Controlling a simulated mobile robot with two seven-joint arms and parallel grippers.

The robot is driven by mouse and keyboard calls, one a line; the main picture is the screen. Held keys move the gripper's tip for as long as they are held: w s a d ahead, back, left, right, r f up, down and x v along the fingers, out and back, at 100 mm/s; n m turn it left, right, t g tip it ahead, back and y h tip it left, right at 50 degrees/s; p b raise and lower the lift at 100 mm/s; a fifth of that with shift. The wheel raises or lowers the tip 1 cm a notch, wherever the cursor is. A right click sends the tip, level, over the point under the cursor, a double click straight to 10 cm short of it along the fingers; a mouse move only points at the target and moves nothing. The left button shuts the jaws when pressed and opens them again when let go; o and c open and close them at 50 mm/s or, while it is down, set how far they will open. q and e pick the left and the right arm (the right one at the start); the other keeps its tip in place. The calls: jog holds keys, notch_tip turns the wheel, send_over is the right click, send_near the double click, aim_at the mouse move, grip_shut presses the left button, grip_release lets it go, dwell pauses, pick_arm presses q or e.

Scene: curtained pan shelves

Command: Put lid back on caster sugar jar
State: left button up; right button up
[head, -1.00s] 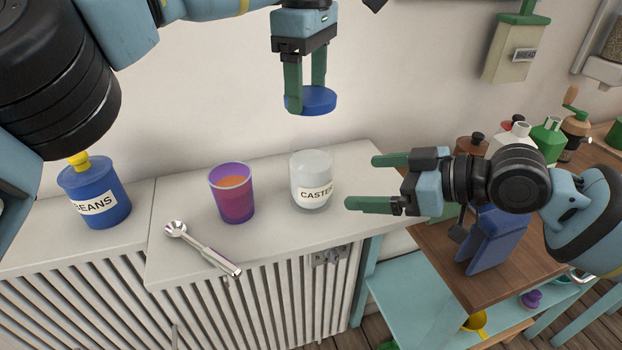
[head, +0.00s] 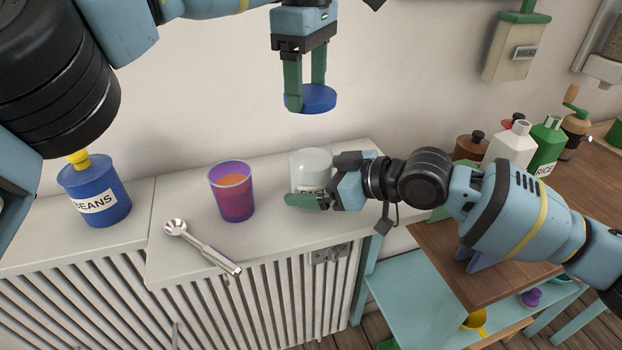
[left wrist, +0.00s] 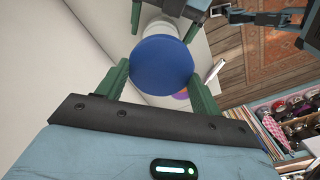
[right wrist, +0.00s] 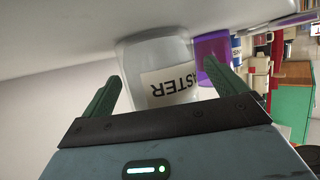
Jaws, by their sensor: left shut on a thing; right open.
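The caster sugar jar (head: 311,165) is a clear, whitish jar standing upright near the back of the white cabinet top. In the right wrist view the jar (right wrist: 158,60) shows its label, with my right gripper (right wrist: 165,88) open and a finger on either side of it. In the head view my right gripper (head: 312,200) comes in from the right at the jar's front and partly hides its label. The blue lid (head: 319,99) is held level above the jar by my left gripper (head: 305,97), which is shut on it. The lid (left wrist: 162,66) also fills the middle of the left wrist view.
A purple cup (head: 233,192) with orange contents stands left of the jar. A metal scoop (head: 203,248) lies in front of the cup. A blue beans jar (head: 96,195) stands at the left. Several bottles (head: 511,148) stand on the wooden worktop at the right.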

jog(key=shift+w+a, duration=0.1)
jog(key=shift+a, duration=0.1)
jog(key=shift+c, duration=0.4)
jog(key=c, duration=1.4)
pick_arm(q)
jog(key=shift+d+f, duration=0.1)
jog(key=shift+f, duration=2.35)
jog(key=shift+s+f, duration=0.1)
jog(key=shift+f, duration=0.8)
jog(key=shift+f, duration=0.55)
